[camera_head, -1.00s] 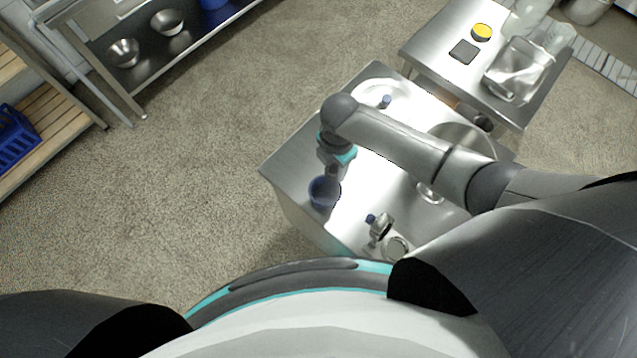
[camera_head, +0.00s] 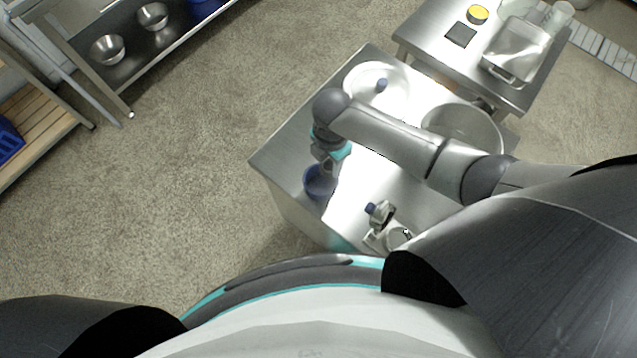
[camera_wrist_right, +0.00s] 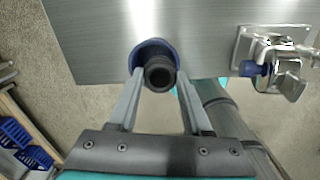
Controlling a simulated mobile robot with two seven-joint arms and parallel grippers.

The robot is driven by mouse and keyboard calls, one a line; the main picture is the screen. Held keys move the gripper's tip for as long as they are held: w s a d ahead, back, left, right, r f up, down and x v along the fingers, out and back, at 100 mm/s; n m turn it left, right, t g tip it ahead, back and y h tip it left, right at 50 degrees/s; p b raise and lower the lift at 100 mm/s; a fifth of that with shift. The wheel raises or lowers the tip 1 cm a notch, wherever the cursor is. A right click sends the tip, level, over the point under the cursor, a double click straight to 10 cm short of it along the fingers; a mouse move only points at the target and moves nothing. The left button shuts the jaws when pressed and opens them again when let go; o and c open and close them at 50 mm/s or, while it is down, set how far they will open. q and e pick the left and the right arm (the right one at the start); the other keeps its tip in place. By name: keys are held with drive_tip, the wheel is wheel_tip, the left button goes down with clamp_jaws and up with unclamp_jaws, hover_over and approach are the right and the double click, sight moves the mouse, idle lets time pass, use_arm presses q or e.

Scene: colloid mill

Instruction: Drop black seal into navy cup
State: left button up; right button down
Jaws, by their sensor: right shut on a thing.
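The navy cup (camera_head: 319,184) stands near the left corner of the steel table in the head view. It also shows in the right wrist view as a blue rim (camera_wrist_right: 148,45) behind the seal. The black seal (camera_wrist_right: 160,75) is a dark ring between the fingertips of my right gripper (camera_wrist_right: 160,82), which is shut on it. In the wrist view the seal overlaps the cup's opening; I cannot tell whether it is inside or above it. In the head view my right gripper (camera_head: 330,168) is over the cup and hides part of it. My left gripper is not in view.
The steel table (camera_head: 290,150) also bears a metal valve fitting (camera_wrist_right: 275,68) with a blue knob, right of the cup, and a large round bowl (camera_head: 462,130). A second steel table (camera_head: 420,40) stands behind. Floor lies open to the left.

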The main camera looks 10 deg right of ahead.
drive_tip(key=shift+c, duration=1.3)
unclamp_jaws()
wheel_tip(320, 180, up, 15)
drive_tip(key=p, duration=0.2)
drive_tip(key=shift+r, duration=0.15)
